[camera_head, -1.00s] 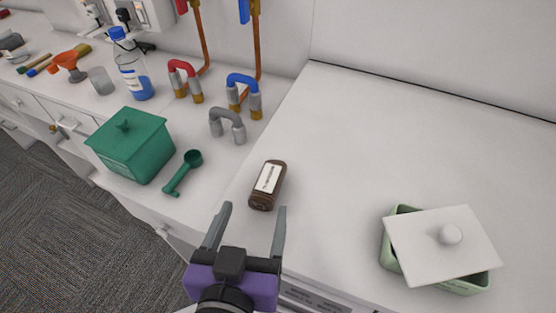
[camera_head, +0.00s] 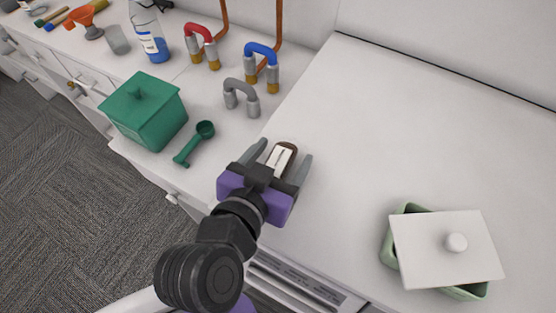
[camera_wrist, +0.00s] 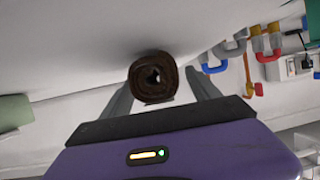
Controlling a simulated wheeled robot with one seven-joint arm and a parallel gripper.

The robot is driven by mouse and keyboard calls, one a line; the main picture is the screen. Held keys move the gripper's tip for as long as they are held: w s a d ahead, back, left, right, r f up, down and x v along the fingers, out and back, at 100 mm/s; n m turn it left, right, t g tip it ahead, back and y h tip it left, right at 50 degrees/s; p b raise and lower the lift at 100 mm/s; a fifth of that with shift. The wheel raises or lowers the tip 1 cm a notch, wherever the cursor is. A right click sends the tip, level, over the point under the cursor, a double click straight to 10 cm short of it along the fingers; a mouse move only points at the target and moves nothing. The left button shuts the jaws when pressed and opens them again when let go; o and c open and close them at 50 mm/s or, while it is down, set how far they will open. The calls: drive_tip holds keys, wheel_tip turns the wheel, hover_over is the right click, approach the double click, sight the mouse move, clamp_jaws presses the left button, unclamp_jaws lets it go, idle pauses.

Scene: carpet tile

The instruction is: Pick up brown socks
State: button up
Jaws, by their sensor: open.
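The brown socks (camera_head: 291,148) are a rolled bundle with a pale label, lying on the white counter. In the wrist view the rolled end of the brown socks (camera_wrist: 154,77) faces me, between the two grey fingers. My gripper (camera_head: 281,158) is open, with one finger on each side of the bundle in the head view. The near part of the bundle is hidden behind my gripper. I cannot tell whether either finger touches it.
A green lidded box (camera_head: 144,111) and a green scoop (camera_head: 194,144) lie to the left. Grey (camera_head: 241,96), blue (camera_head: 262,66) and red (camera_head: 201,45) pipe bends stand behind. A pale green dish with a tilted white lid (camera_head: 446,248) is at the right. The counter between is clear.

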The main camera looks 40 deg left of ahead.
drive_tip(key=shift+w+a+f, duration=0.1)
drive_tip(key=shift+w+f, duration=0.05)
drive_tip(key=shift+w, duration=0.25)
drive_tip(key=shift+c, duration=0.2)
drive_tip(key=c, duration=1.4)
